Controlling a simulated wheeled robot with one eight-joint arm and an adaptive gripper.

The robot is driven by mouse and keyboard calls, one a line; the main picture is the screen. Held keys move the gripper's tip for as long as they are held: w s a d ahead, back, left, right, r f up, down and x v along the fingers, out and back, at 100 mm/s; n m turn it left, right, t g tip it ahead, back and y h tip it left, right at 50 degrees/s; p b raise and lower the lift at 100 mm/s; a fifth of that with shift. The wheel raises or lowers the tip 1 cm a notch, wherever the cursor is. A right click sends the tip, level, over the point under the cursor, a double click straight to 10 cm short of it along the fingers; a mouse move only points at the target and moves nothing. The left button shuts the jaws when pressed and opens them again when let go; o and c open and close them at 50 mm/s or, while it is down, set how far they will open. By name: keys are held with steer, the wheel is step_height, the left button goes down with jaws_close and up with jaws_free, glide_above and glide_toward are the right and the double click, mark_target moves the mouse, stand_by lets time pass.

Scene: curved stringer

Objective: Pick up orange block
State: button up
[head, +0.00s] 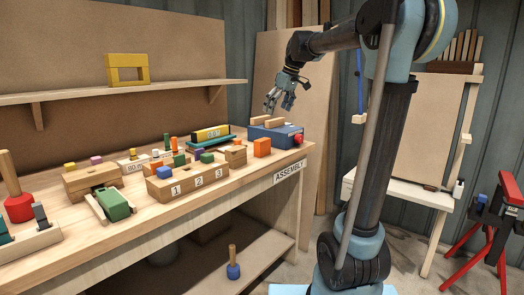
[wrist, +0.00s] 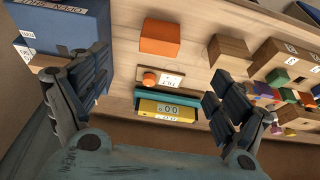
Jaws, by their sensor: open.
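The orange block (head: 262,147) stands on the wooden workbench, near its right end, in the head view. In the wrist view the orange block (wrist: 160,40) lies at the top centre, beyond my fingertips and clear of them. My gripper (head: 280,103) hangs in the air above the bench, over the blue box area, in the head view. In the wrist view my gripper (wrist: 155,84) has its fingers spread wide at left and right, with nothing held between them. No part of the orange block's top is covered.
A blue box (head: 275,135) with wooden pieces and a red knob stands behind the block; it also shows in the wrist view (wrist: 62,28). A numbered wooden block (head: 188,183) is to the left. A yellow device (head: 210,133) sits on a teal base. A shelf (head: 120,92) runs behind.

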steer(key=w+a, duration=0.1)
steer(key=w, duration=0.1)
glide_above(263, 139)
steer(key=d, duration=0.2)
steer(key=f, duration=0.6)
steer(key=s+f, duration=0.1)
steer(key=f, duration=0.3)
steer(key=shift+a, duration=0.2)
steer(key=shift+x, duration=2.9)
steer(key=shift+s, duration=0.2)
steer(key=c, duration=1.2)
